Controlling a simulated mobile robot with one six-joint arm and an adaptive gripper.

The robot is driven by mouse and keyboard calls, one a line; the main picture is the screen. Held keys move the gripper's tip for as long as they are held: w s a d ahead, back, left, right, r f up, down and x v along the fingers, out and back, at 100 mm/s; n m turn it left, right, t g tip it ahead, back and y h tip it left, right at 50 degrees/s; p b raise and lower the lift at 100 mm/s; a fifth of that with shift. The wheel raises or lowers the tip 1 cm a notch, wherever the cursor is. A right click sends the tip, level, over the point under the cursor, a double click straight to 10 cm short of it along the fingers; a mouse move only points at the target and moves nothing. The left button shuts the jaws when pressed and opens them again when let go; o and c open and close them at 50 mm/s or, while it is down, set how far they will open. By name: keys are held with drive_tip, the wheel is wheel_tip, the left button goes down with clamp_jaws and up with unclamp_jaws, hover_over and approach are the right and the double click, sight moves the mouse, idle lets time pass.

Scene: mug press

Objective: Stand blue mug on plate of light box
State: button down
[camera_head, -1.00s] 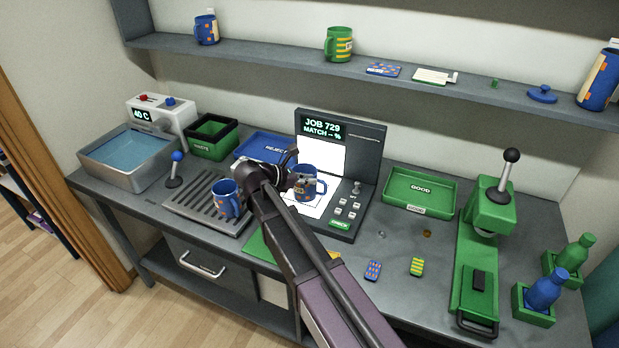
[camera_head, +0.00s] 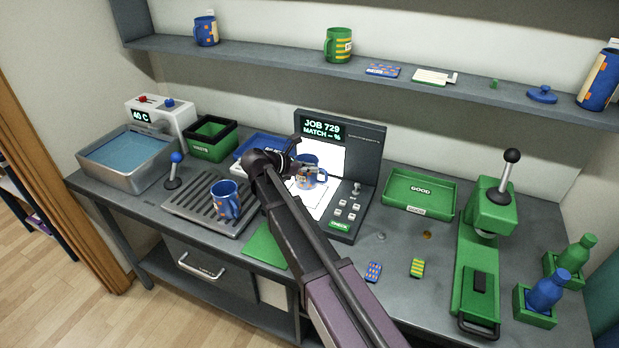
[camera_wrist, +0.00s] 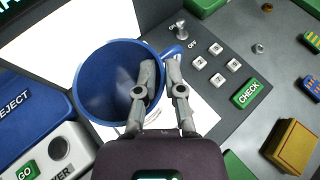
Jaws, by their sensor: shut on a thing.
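My gripper (camera_wrist: 163,85) is shut on the wall of a blue mug (camera_wrist: 95,80). One finger is inside the mug and the other is outside, near the handle. In the head view this blue mug (camera_head: 313,174), with an orange pattern, is in front of the light box's lit back panel and over its white plate (camera_head: 308,199). My arm hides part of the plate and mug. I cannot tell whether the mug's base touches the plate. The light box screen (camera_head: 321,130) reads JOB 729, MATCH – %. A second blue mug (camera_head: 226,199) stands on the drip grate.
The light box's buttons (camera_head: 346,208) and CHECK key (camera_head: 339,225) lie just right of the plate. A blue REJECT tray (camera_head: 246,150) is to the left, and a green GOOD tray (camera_head: 420,188) to the right. A green press (camera_head: 490,210) stands farther right.

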sight(307, 176)
drive_tip(key=shift+s+f+b, duration=0.1)
drive_tip(key=shift+f+b, duration=1.35)
drive_tip(key=shift+f, duration=0.3)
drive_tip(key=shift+f, duration=0.1)
drive_tip(key=c, duration=0.7)
unclamp_jaws()
drive_tip(key=shift+r, duration=0.2)
drive_tip(key=shift+s+a+r, duration=0.1)
drive_tip(key=shift+a, duration=0.15)
drive_tip(key=shift+p+v, duration=2.5)
drive_tip(key=shift+v, duration=3.25)
